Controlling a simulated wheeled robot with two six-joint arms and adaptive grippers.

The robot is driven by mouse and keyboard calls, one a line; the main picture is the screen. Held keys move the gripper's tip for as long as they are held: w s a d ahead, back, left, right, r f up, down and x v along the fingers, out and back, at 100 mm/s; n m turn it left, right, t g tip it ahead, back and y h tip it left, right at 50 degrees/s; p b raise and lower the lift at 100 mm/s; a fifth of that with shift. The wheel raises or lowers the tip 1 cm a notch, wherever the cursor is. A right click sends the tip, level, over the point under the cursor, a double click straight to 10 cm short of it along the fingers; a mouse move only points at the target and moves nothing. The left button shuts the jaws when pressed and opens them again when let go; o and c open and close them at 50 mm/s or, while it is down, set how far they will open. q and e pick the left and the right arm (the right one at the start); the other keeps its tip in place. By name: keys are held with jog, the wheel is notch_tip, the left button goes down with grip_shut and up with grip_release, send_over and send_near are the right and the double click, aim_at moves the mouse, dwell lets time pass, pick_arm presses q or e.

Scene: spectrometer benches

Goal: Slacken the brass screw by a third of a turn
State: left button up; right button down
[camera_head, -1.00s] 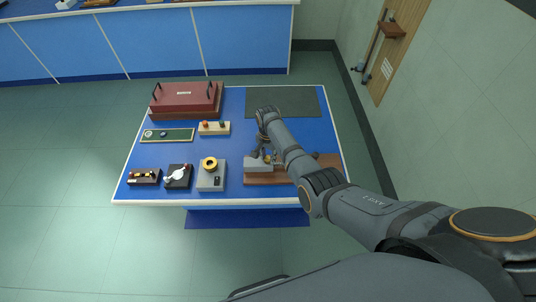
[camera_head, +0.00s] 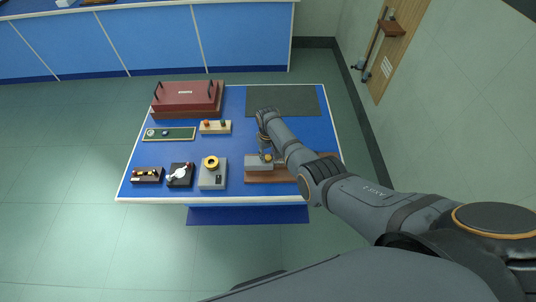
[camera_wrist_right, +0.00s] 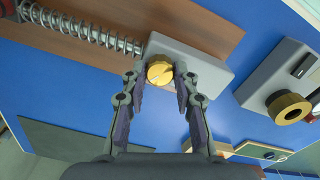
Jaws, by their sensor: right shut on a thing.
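The brass screw (camera_wrist_right: 160,70) has a round yellow head with a line across it and stands on a pale grey block (camera_wrist_right: 205,68). In the head view the screw (camera_head: 268,157) shows small beside my right gripper (camera_head: 265,151). In the right wrist view the two fingertips of my right gripper (camera_wrist_right: 160,77) are on either side of the screw head, shut on it. The block sits on a brown wooden board (camera_head: 262,178), with a spring and rod (camera_wrist_right: 85,30) running from the block. My left gripper is not in view.
A grey box with a brass ring (camera_head: 212,173) stands left of the block. Farther left are a black device (camera_head: 180,176) and a small dark box (camera_head: 147,176). A red case (camera_head: 188,97) and a dark mat (camera_head: 284,100) lie at the back.

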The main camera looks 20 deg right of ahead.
aim_at(268, 157)
jog(key=n, duration=0.5)
jog(key=shift+n+p, duration=0.3)
dwell(0.5)
jog(key=c, duration=1)
grip_release()
notch_tip(268, 157, up, 12)
